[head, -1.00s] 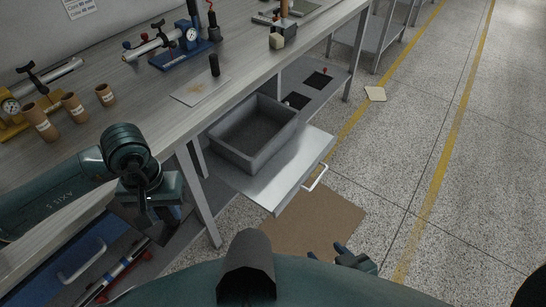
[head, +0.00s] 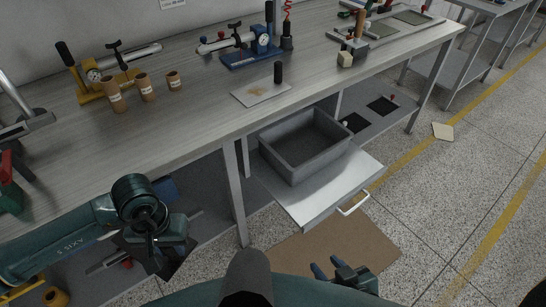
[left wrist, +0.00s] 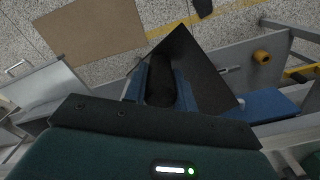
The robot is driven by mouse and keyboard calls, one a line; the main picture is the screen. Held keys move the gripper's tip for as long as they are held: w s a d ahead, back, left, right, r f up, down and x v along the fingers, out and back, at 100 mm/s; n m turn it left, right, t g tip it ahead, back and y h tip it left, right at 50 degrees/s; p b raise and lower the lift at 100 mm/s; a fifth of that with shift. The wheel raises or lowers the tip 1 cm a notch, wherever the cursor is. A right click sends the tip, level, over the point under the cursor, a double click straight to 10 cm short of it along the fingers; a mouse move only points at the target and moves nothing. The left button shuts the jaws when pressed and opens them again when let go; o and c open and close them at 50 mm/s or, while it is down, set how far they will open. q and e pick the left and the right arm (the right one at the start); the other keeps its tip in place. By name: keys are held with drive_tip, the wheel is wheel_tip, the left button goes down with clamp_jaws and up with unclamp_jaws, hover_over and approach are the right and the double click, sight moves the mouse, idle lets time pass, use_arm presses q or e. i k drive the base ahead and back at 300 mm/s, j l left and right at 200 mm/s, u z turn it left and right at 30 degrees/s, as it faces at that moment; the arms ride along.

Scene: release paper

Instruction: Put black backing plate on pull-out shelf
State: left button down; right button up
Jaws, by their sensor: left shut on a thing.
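The black backing plate (left wrist: 212,72) is a flat, dark square in the left wrist view. My left gripper (left wrist: 160,82) is shut on its dark upright grip. In the head view, my left gripper (head: 160,243) is left of the pull-out shelf, and a dark part of the plate (head: 180,262) shows beneath it, partly hidden. The pull-out shelf (head: 322,194) is bright metal with a white handle, extended below the bench; it also shows in the left wrist view (left wrist: 45,88). My right gripper (head: 340,272) is empty at the bottom, its fingers apart.
A grey bin (head: 345,158) sits on the rear part of the shelf; its front part is bare. A bench leg (head: 240,200) stands between my left gripper and the shelf. Brown cardboard (head: 345,243) lies on the floor. Clamps and cardboard tubes (head: 146,88) stand on the bench.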

sight(330, 179)
drive_tip(key=l+u, duration=0.3)
drive_tip(key=l, duration=0.6)
drive_tip(key=l+u, duration=0.25)
drive_tip(key=l, duration=0.65)
drive_tip(key=k+l, duration=0.1)
drive_tip(key=l, duration=1.1)
drive_tip(key=k+l, duration=0.15)
drive_tip(key=l, duration=0.45)
drive_tip(key=i+l, duration=0.1)
drive_tip(key=i, duration=0.4)
drive_tip(key=i+l, duration=0.1)
drive_tip(key=i, duration=0.4)
drive_tip(key=j+u, duration=0.05)
